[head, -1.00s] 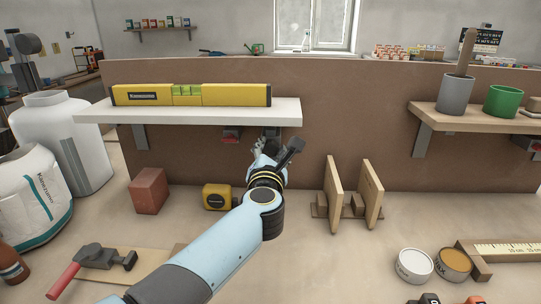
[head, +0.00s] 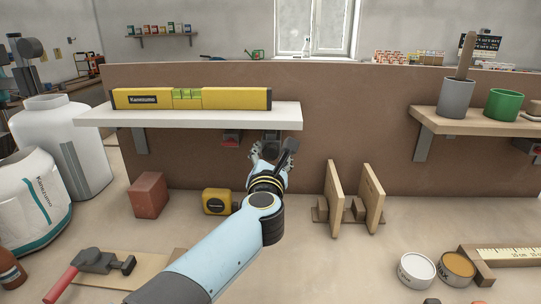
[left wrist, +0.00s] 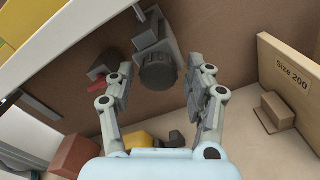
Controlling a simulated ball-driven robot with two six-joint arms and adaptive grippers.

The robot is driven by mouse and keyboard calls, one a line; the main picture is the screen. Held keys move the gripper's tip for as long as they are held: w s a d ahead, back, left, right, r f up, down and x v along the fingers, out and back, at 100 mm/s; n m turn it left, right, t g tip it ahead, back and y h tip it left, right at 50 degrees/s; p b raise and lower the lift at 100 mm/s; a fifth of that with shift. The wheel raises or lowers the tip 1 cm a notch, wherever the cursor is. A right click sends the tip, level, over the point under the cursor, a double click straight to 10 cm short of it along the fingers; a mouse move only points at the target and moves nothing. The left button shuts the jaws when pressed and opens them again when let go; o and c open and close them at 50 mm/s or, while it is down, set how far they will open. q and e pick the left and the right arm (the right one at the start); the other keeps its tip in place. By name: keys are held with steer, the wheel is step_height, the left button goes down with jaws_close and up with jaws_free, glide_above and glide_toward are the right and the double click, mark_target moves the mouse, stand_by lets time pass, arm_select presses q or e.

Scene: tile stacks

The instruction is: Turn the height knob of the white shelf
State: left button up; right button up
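The white shelf (head: 190,117) is fixed to the brown panel and carries a yellow spirit level (head: 225,98). In the left wrist view a dark round ridged knob (left wrist: 157,72) sits in front of a grey bracket (left wrist: 147,28) under the shelf (left wrist: 62,55). My left gripper (head: 274,150) is below the shelf's right end. In the left wrist view its fingers (left wrist: 158,78) are open, one on each side of the knob, with visible gaps. I cannot tell how deep the knob sits between them. In the head view the gripper largely hides the knob. My right gripper is out of view.
A red part (head: 231,139) shows under the shelf, left of the gripper. A yellow tape measure (head: 217,201) and a reddish block (head: 148,195) stand below. Upright wooden boards (head: 333,195) stand to the right. Bare panel lies between the white shelf and the wooden shelf (head: 430,116).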

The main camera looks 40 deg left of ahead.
arm_select(q)
steer(key=shift+s+d, duration=0.1)
steer(key=shift+s, duration=0.05)
steer(key=v, duration=0.7)
steer(key=shift+s, duration=0.1)
stand_by(0.5)
